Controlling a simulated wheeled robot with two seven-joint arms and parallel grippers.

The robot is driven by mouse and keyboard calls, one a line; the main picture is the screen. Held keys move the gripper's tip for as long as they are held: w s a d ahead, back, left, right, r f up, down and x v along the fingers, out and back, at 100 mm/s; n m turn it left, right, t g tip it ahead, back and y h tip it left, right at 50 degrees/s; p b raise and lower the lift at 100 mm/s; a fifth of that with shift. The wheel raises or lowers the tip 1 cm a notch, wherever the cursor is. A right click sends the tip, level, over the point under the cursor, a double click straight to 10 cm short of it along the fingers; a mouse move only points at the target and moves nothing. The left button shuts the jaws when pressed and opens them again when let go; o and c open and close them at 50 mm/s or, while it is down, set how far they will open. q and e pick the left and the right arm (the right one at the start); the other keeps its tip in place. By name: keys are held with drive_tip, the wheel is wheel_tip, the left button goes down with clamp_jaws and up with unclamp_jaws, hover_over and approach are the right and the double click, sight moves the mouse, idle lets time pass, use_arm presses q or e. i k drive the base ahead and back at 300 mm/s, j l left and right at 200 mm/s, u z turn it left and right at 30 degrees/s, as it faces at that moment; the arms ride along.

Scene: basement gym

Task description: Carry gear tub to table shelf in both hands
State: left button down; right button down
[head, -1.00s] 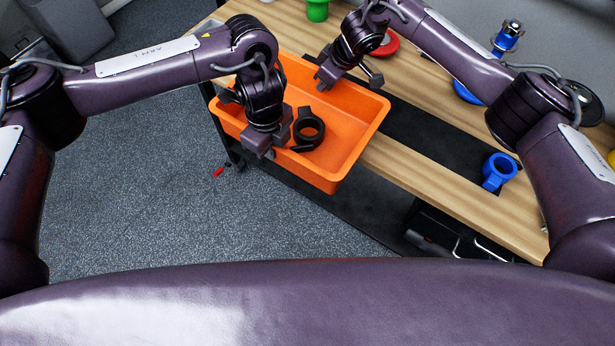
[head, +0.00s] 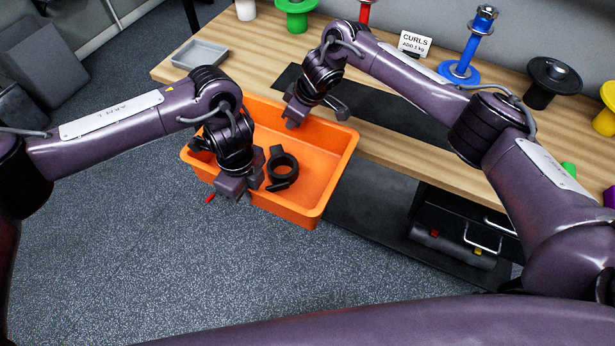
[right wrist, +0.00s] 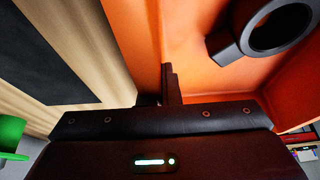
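The orange gear tub (head: 325,185) hangs in front of the wooden table, its far side overlapping the table edge in the head view. A black ring-shaped piece (head: 283,168) lies inside it; it also shows in the right wrist view (right wrist: 280,28). My left gripper (head: 243,182) is at the tub's near left rim and looks shut on it, though its fingertips are partly hidden. My right gripper (head: 312,112) is at the far rim. In the right wrist view its fingers (right wrist: 163,92) sit close together astride the tub wall (right wrist: 142,40).
The wooden table (head: 395,165) carries a grey tray (head: 200,54), a blue stand (head: 460,70), a black spool (head: 552,82) and a "CURLS" card (head: 414,43).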

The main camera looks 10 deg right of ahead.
sight(343, 194)
drive_tip(key=i+j, duration=0.1)
drive_tip(key=j, duration=0.45)
drive_tip(key=i+j, duration=0.1)
drive_tip(key=j, duration=0.45)
drive_tip(key=i+j, duration=0.1)
drive_tip(key=j, duration=0.5)
drive_tip(key=j+z, duration=0.85)
drive_tip(key=l+z, duration=0.1)
drive_tip(key=z, duration=0.75)
